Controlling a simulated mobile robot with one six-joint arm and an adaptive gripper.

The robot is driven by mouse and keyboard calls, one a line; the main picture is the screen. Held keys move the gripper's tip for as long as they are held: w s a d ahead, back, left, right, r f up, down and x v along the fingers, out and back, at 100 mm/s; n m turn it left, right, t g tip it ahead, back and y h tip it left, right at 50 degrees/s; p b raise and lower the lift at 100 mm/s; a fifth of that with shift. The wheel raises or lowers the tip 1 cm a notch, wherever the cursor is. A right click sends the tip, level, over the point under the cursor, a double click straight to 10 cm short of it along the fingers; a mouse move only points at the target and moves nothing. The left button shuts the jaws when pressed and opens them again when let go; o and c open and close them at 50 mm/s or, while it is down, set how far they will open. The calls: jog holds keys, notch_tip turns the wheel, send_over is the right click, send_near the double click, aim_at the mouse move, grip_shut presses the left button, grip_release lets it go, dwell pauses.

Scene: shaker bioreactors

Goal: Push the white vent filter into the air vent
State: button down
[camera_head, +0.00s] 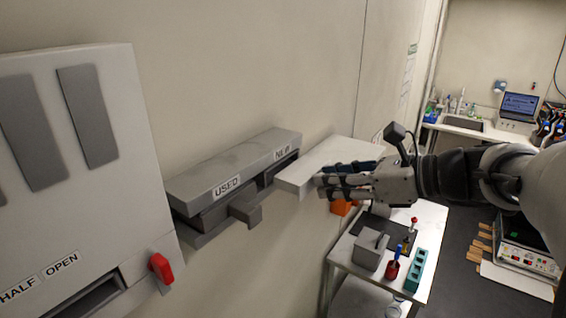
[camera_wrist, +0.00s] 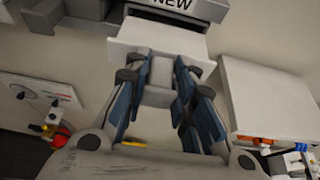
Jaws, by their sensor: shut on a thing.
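The white vent filter (camera_head: 331,153) is a flat white box at the right end of the grey wall vent (camera_head: 225,172). In the wrist view, the filter (camera_wrist: 155,37) lies just below the NEW label, its far edge at the dark slot. I cannot tell whether that edge has entered. Its grey handle (camera_wrist: 158,95) points back toward my gripper. My gripper (camera_head: 322,187) is shut on this handle, blue-padded fingers on either side (camera_wrist: 158,85). In the head view the fingers hide the handle.
A grey handle (camera_head: 246,210) projects below the USED label. A white cabinet (camera_head: 110,170) with a red lever (camera_head: 161,268) stands left. A white table (camera_head: 427,225) with several tools is below right. A white boxy surface (camera_wrist: 265,95) lies right of my fingers in the wrist view.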

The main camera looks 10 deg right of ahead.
jog(key=shift+s+d, duration=1.1)
dwell(0.5)
